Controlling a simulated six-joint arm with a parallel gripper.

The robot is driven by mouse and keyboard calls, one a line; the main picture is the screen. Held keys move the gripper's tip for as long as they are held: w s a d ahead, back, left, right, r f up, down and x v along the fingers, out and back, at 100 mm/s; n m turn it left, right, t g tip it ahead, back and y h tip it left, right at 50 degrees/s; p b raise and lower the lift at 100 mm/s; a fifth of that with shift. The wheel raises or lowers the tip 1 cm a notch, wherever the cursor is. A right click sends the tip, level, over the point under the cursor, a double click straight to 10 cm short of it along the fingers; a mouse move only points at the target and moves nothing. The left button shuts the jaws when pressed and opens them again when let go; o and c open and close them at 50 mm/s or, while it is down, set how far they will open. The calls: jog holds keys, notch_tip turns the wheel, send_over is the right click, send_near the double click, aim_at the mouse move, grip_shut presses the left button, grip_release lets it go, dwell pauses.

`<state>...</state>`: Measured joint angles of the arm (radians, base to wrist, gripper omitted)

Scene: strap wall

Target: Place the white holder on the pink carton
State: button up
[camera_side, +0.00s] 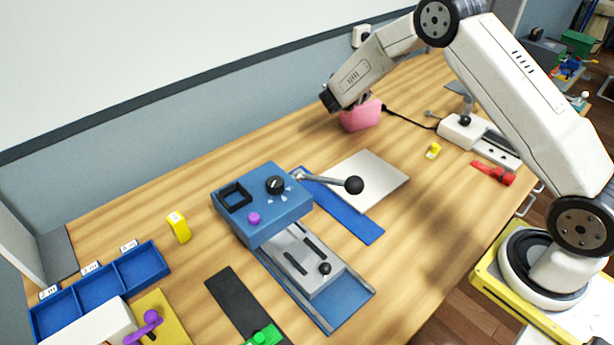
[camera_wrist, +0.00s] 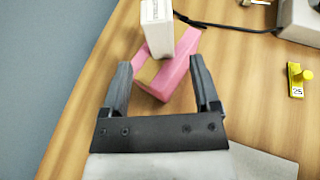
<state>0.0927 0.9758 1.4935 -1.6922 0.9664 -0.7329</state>
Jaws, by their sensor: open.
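The pink carton (camera_side: 361,116) is on the table near the back wall, partly hidden by my arm in the side view. In the wrist view the carton (camera_wrist: 180,76) lies tilted between and beyond my fingertips, with a tan patch on its upper face. The white holder (camera_wrist: 157,24) is upright at the carton's far part and overlaps it in the picture; I cannot tell whether it rests on the carton or stands just behind it. My gripper (camera_wrist: 162,82) is open, with one finger on each side of the carton's near end and nothing clearly gripped.
A black cable (camera_side: 408,120) runs right from near the carton to a white device (camera_side: 464,132). A small yellow tag (camera_side: 433,151) and a grey plate (camera_side: 368,180) lie in front. The blue lever machine (camera_side: 262,205) stands nearer. Bare table lies left of the carton.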

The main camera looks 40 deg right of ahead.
jog(key=v, duration=0.4)
jog(key=shift+a+r, duration=0.1)
jog(key=shift+a, duration=0.05)
jog(key=shift+s, duration=0.1)
dwell(0.4)
jog(key=s+a+r+m+g+y, duration=0.1)
jog(key=s+a+m+y, duration=0.5)
jog(key=s+m, duration=0.5)
jog(key=s+a+r+m+g+y, duration=0.1)
jog(key=s+a+m+y, duration=0.5)
jog(key=s+a+m, duration=0.4)
jog(key=s+m, duration=0.1)
jog(key=s, duration=0.5)
jog(key=shift+s+m+g+y, duration=0.3)
jog(key=shift+s+g, duration=0.05)
jog(key=shift+g, duration=0.05)
